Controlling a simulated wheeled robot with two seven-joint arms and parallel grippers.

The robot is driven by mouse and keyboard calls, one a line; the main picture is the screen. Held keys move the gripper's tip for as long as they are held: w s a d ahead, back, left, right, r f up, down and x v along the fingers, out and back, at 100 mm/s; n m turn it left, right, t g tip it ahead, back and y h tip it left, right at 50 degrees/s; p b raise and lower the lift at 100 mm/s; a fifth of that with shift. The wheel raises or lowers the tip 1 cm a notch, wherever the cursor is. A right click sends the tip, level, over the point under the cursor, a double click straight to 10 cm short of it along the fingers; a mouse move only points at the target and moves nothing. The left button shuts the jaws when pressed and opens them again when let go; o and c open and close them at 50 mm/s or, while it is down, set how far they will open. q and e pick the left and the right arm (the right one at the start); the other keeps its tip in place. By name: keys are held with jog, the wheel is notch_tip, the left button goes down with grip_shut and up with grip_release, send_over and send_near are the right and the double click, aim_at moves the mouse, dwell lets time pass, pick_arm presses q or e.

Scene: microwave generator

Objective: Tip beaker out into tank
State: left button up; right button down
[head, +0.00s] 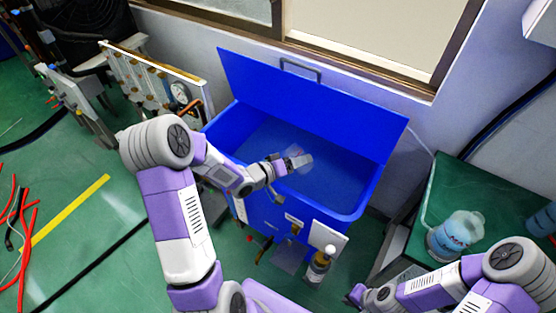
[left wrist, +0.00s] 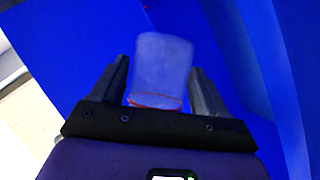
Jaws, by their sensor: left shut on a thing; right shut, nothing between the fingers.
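The tank (head: 360,205) is a large blue box in the middle of the head view, with its lid (head: 300,100) raised against the wall. My left gripper (head: 279,168) is over the tank's opening and shut on a small clear beaker (head: 299,160). In the left wrist view the translucent beaker (left wrist: 163,65) sits between the two fingers (left wrist: 158,95), with a reddish ring at its near end. It looks tilted, but its exact angle and any contents are unclear. My right gripper (head: 357,293) is shut and empty at the lower right, outside the tank.
A green table (head: 480,200) at right bears a large clear container (head: 456,235) with bluish contents. A panel with gauges (head: 165,85) stands left of the tank. Red hoses (head: 20,220) lie on the floor at far left.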

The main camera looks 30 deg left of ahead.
aim_at(301, 173)
pick_arm(q)
jog(key=f+m+y+b, duration=0.1)
jog(key=b, duration=0.1)
jog(key=shift+d+f+m+b, duration=0.1)
jog(key=shift+f+m+b, duration=0.25)
jog(key=shift+m, duration=0.05)
jog(key=shift+d+r+m+y+b, duration=0.25)
jog(key=shift+d+m+y+b, duration=0.2)
jog(key=shift+b, duration=0.2)
jog(key=d+f+m+y+b, duration=0.1)
jog(key=d+m+y+b, duration=0.1)
jog(key=b, duration=0.5)
jog(key=shift+f+g, duration=0.25)
jog(key=shift+g, duration=0.05)
jog(key=shift+s+d+f+m+y+p, duration=0.1)
jog(key=shift+d+f+m+y+p, duration=0.6)
jog(key=shift+m+y+p, duration=0.2)
